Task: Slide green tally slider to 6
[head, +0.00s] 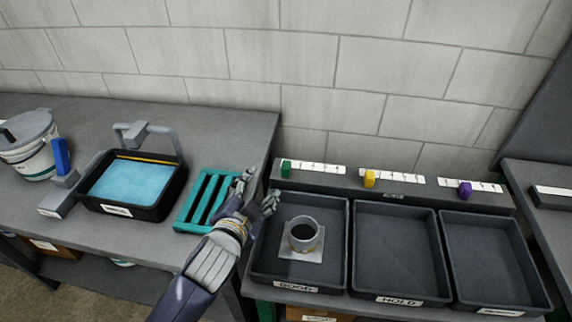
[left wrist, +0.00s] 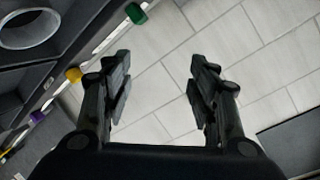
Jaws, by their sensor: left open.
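The green tally slider (head: 286,169) sits at the left end of its white numbered scale (head: 320,168), on the rail behind the trays. It also shows at the top of the left wrist view (left wrist: 136,13). The scale's numbers are too small to read. My left gripper (head: 258,190) is open and empty, in front of and to the left of the green slider, apart from it. In the left wrist view the two fingers (left wrist: 160,80) are spread with only wall between them. My right gripper is in neither view.
A yellow slider (head: 369,178) and a purple slider (head: 464,189) sit on the same rail. Below are three dark trays; the GOOD tray (head: 337,250) holds a grey ring-shaped part (head: 304,233). A teal slotted rack (head: 190,212) and a blue-filled tub (head: 178,185) stand on the left bench.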

